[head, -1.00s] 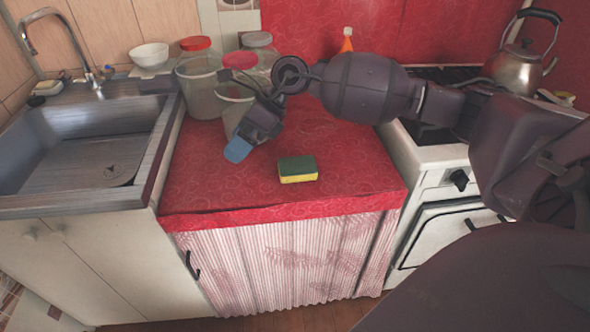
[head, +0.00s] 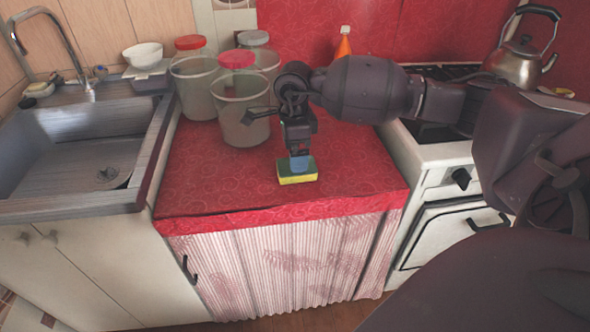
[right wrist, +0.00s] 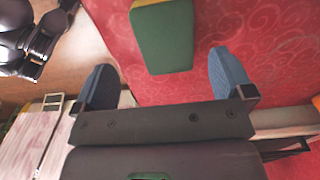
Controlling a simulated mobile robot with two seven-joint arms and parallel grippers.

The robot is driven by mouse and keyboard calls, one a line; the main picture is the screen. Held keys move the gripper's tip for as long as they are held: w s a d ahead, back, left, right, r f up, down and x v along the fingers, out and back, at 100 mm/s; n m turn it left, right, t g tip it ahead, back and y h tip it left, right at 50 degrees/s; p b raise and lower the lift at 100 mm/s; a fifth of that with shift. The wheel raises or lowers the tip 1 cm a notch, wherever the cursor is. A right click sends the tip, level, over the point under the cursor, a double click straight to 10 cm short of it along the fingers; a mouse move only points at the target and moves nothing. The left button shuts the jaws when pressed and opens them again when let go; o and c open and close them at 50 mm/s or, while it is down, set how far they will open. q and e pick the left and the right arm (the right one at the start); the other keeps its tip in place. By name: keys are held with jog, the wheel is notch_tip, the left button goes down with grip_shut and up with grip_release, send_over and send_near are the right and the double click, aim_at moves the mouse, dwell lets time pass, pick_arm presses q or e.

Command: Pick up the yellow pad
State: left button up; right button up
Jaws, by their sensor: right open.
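The yellow pad (head: 298,178) is a yellow sponge with a green top, lying on the red oilcloth counter near its front edge. My right gripper (head: 300,163) is just above and behind the pad in the head view, its blue fingertips pointing down and overlapping the pad's far part. In the right wrist view the pad (right wrist: 162,36) lies ahead of the gripper (right wrist: 166,82), between the lines of the two blue fingers, green face toward the camera. The fingers are wide apart and empty. Whether they touch the pad cannot be told. My left gripper is not in view.
Clear plastic buckets (head: 240,115) with red and grey lids stand behind left of the gripper. A metal sink (head: 75,150) is at left. A stove (head: 440,160) with a kettle (head: 522,65) is at right. The oilcloth (head: 215,185) around the pad is clear.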

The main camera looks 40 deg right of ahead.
jog(key=shift+w+a+f+b, duration=0.1)
jog(key=shift+w+f+b, duration=0.1)
jog(key=shift+f, duration=0.8)
jog(key=shift+w+d+f+b, duration=0.1)
jog(key=shift+f+b, duration=0.15)
jog(key=shift+f, duration=0.7)
jog(key=shift+w+a+f+b, duration=0.1)
jog(key=shift+w+f+b, duration=0.1)
jog(key=shift+f, duration=0.8)
jog(key=shift+r, duration=0.1)
jog(key=c, duration=1)
